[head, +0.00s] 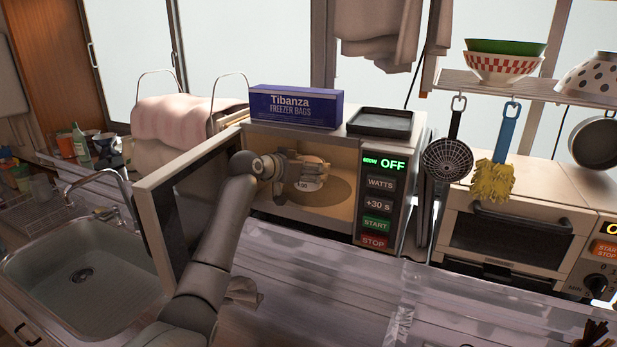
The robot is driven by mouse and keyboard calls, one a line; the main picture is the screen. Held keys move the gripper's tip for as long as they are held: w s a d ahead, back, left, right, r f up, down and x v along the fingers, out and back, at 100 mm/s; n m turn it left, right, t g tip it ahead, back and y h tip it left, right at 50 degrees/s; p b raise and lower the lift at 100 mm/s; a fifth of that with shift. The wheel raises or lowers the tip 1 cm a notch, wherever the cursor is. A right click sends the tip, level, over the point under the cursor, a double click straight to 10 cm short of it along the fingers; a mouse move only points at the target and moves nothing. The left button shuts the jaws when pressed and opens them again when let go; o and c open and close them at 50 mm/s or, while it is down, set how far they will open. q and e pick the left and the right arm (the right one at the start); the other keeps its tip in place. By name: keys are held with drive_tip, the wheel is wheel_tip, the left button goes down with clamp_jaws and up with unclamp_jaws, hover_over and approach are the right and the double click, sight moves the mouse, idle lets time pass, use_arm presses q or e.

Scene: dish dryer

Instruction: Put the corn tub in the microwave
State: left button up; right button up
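The microwave (397,158) stands on the counter with its door (163,222) swung open to the left. Its display reads OFF. My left arm reaches in past the open door, and my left gripper (300,170) is inside the lit cavity. A small pale tub (312,185), likely the corn tub, shows at the gripper, above or on the round turntable (335,192). The gripper partly hides it. I cannot tell whether the fingers are closed on the tub or whether it rests on the turntable. My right gripper is not in view.
A blue freezer bags box (296,106) and a dark tray (380,122) lie on the microwave. A sink (85,270) is at the left, a toaster oven (515,235) at the right. The counter before the microwave (330,290) is largely clear.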

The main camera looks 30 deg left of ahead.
use_arm(q)
drive_tip(key=shift+w+a+f, duration=0.3)
drive_tip(key=shift+w+f, duration=0.35)
drive_tip(key=shift+f, duration=0.05)
drive_tip(key=shift+w+f+p, duration=0.1)
drive_tip(key=shift+f+p, duration=0.3)
drive_tip(key=shift+p, duration=0.15)
wheel_tip(320, 180, down, 2)
drive_tip(key=shift+f+p, duration=0.1)
drive_tip(key=shift+p, duration=0.45)
drive_tip(key=shift+f, duration=0.2)
drive_tip(key=shift+f, duration=0.1)
drive_tip(key=o, duration=1.2)
drive_tip(key=shift+c, duration=0.2)
